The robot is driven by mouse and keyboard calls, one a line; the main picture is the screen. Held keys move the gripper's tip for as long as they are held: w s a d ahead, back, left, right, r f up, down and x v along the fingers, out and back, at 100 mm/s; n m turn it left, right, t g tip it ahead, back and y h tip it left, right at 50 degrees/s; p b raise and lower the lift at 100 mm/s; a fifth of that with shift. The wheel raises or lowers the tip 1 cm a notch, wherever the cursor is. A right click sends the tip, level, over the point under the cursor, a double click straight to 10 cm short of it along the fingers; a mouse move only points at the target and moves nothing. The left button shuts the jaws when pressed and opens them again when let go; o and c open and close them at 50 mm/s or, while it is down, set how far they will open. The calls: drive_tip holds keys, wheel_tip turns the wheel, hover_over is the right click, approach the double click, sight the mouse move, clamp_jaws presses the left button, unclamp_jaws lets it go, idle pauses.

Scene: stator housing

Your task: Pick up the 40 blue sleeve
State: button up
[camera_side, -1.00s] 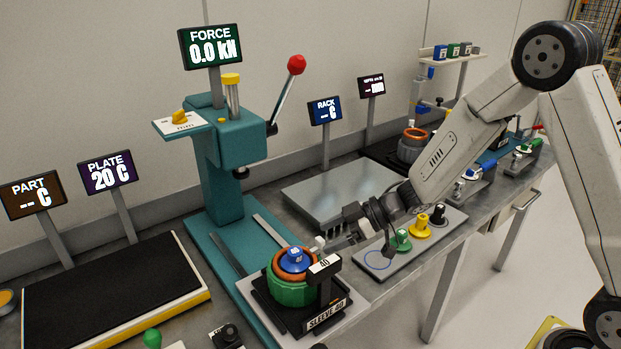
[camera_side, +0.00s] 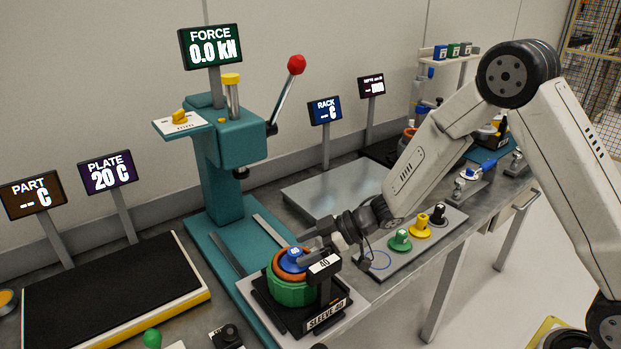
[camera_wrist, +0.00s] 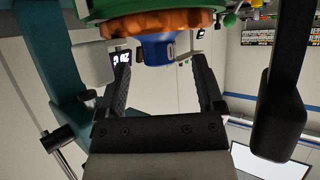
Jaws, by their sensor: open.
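The blue sleeve (camera_side: 292,261) sits at the centre of an orange ring in a green housing (camera_side: 291,292), on the black stand labelled SLEEVE 40. My gripper (camera_side: 310,248) is just above and to the right of the sleeve in the side view, reaching in nearly level. In the wrist view, the blue sleeve (camera_wrist: 155,50) shows at the top, under the orange ring (camera_wrist: 155,22), near the fingertips. My gripper (camera_wrist: 160,75) is open, its two fingers apart and nothing clearly held. The exact gap between fingertips and sleeve cannot be told.
A black post with a 40 tag (camera_side: 324,267) stands close to the right of the housing. The teal press (camera_side: 222,170) rises behind. A plate with green, yellow and black knobs (camera_side: 399,262) lies to the right. A silver plate (camera_side: 330,190) behind is bare.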

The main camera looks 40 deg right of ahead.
drive_tip(key=shift+x, duration=1)
drive_tip(key=shift+r, duration=0.1)
clamp_jaws()
